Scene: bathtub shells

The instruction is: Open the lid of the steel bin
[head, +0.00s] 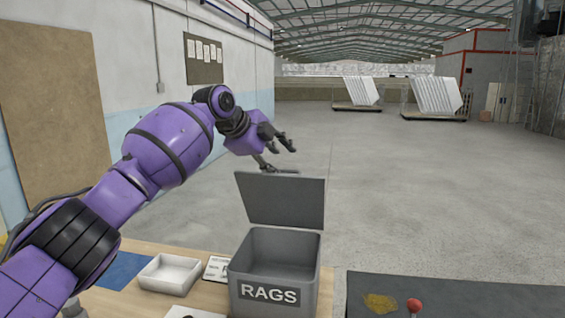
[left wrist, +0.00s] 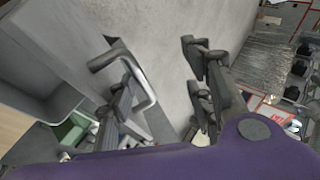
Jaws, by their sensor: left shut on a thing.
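The steel bin (head: 245,283) is a grey open-topped box labelled RAGS at the front edge of the table in the head view. Its flat grey lid (head: 282,201) stands nearly upright at the back of the bin, so the empty-looking interior shows. My left gripper (head: 276,146) is at the lid's top edge, shut on the lid's handle. In the left wrist view the metal bar handle (left wrist: 147,88) shows against the left finger of my gripper (left wrist: 160,85). The exact contact is partly hidden. My right gripper is not in view.
A white tray (head: 168,273) and a blue cloth (head: 118,271) lie left of the bin on the wooden table. A dark mat (head: 480,298) with a red-knobbed lever (head: 414,305) is at the right. A wall with a noticeboard (head: 203,60) stands at left. The floor beyond is open.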

